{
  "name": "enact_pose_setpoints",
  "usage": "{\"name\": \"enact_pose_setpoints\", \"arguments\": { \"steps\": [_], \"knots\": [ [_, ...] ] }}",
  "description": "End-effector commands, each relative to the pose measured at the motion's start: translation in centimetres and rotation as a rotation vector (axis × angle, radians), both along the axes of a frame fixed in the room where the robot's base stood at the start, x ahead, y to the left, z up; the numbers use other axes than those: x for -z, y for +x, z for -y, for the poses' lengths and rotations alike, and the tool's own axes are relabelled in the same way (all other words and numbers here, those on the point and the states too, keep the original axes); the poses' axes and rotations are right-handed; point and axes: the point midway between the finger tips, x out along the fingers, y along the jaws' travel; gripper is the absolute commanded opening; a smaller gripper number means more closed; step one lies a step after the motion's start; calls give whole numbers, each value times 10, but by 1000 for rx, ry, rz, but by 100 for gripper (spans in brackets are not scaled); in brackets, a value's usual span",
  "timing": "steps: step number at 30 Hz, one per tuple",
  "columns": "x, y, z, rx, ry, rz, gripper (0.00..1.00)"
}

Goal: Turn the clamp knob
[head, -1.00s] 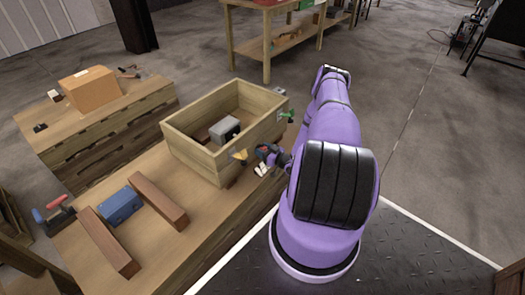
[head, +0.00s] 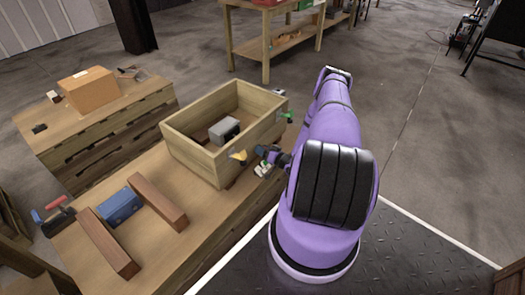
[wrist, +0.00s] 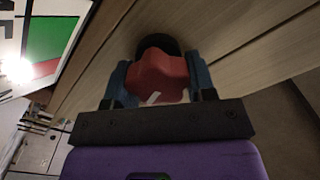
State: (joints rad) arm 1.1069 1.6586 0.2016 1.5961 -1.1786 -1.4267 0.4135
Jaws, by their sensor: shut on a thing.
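The clamp knob (wrist: 158,70) is red and lobed, with a white mark on its face. It sits in front of a dark round part (wrist: 153,43) against wood planks. My gripper (wrist: 159,78) is shut on the knob, with one blue finger on each side. In the head view my gripper (head: 266,160) is at the near right side of the wooden crate (head: 190,152), and the knob cannot be made out clearly there.
A grey block (head: 224,130) lies in the crate. A yellow piece (head: 238,156) and a green piece (head: 286,116) show at the crate's right side. A blue box (head: 119,206) lies between two brown bars (head: 158,201) on the left of the bench.

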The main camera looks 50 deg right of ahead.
Motion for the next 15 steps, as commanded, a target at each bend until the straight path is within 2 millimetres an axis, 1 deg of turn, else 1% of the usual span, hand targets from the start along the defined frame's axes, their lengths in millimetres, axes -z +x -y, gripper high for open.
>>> {"name": "enact_pose_setpoints", "arguments": {
  "steps": [9,10,11,12,13,15],
  "knots": [
    [1,-1,0,1,0,-2,27],
    [1,-1,0,1,0,-2,55],
    [1,-1,0,1,0,-2,62],
    [1,-1,0,1,0,-2,71],
    [1,-1,0,1,0,-2,76],
    [1,-1,0,1,0,-1,76]
  ]
}}
